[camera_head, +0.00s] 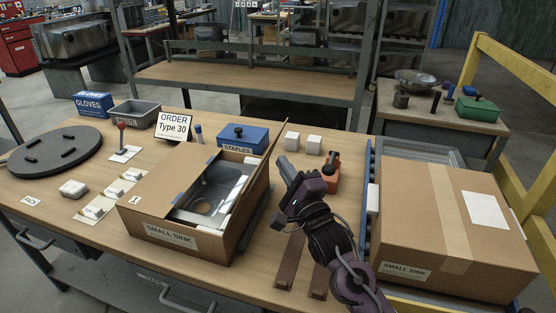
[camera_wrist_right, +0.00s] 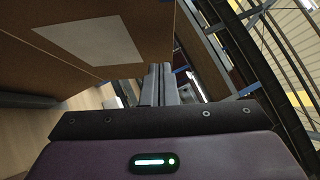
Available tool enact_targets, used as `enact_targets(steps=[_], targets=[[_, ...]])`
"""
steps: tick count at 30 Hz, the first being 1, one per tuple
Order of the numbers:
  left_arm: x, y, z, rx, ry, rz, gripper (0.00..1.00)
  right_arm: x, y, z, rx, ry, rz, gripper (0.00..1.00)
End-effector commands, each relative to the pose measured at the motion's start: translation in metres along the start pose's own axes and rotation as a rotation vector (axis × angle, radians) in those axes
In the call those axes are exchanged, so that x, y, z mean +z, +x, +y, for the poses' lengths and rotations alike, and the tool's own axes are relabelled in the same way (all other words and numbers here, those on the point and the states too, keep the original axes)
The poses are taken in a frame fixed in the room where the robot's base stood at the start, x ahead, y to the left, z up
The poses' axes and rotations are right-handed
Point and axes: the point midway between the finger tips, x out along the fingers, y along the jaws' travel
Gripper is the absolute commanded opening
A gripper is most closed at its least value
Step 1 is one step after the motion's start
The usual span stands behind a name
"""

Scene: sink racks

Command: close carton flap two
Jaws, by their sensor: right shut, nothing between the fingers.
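The open carton (camera_head: 190,240), marked SMALL SINK, stands on the bench with a steel sink (camera_head: 212,190) inside. Its left flap (camera_head: 150,193), marked 1, lies folded over part of the opening. Its right flap (camera_head: 255,172) stands up, tilted outward, seen nearly edge-on. My right gripper (camera_head: 284,167) is shut and empty, just right of the raised flap; I cannot tell whether they touch. In the right wrist view the shut fingers (camera_wrist_right: 160,85) are beside a brown cardboard panel (camera_wrist_right: 130,25) with a pale rectangle. My left gripper is not in view.
A taped carton (camera_head: 450,220) stands at right. Behind the open carton are a blue STAPLES box (camera_head: 243,138), white blocks (camera_head: 292,141) and an orange-and-black tool (camera_head: 331,172). Brown strips (camera_head: 289,262) lie beneath my right arm. A dark turntable (camera_head: 55,148) is at left.

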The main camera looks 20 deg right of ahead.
Motion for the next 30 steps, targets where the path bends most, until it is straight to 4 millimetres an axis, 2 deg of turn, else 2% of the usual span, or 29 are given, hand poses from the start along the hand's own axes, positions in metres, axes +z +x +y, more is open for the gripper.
enact_targets(steps=[6, 20, 26, 30], targets=[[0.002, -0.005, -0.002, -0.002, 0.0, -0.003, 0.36, 0.012, 0.012, 0.0, 0.0, 0.001, 0.001, 0.0], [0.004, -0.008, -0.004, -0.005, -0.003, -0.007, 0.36, 0.014, 0.014, -0.001, 0.004, -0.004, 0.002, 0.0], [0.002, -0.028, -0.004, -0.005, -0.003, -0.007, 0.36, 0.02, 0.02, -0.008, 0.041, -0.041, 0.002, 0.0], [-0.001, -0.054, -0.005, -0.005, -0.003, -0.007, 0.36, 0.029, 0.03, -0.013, 0.098, -0.097, 0.002, 0.0]])
